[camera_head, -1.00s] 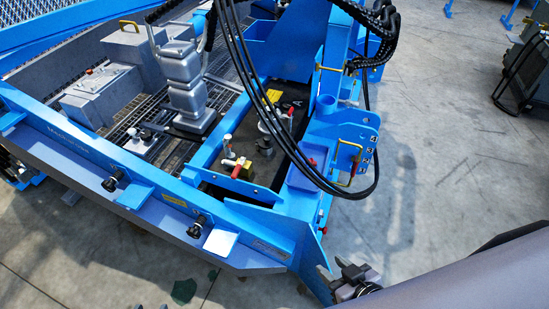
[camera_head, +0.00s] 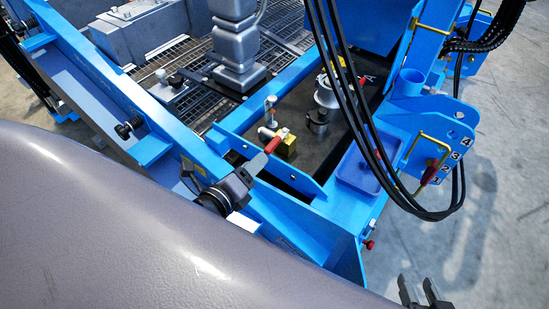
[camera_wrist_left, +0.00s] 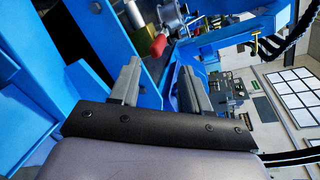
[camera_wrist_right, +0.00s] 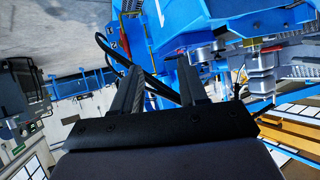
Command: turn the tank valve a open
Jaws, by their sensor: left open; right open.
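The valve has a red lever handle (camera_head: 272,143) on a brass body (camera_head: 287,144) and sits in the blue frame, on the near side of the dark deck. My left gripper (camera_head: 254,168) is open and close to the handle's near end. In the left wrist view the red handle (camera_wrist_left: 158,46) shows just beyond and between the open fingertips (camera_wrist_left: 160,65); contact cannot be told. My right gripper (camera_head: 425,290) is open and empty at the lower right, over the floor, away from the valve.
Black hoses (camera_head: 350,120) hang in a loop right of the valve. A blue tray (camera_head: 357,168) and a numbered plate (camera_head: 455,140) with another red handle (camera_head: 430,172) stand to the right. The blue frame rail (camera_head: 165,130) runs beside my left gripper.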

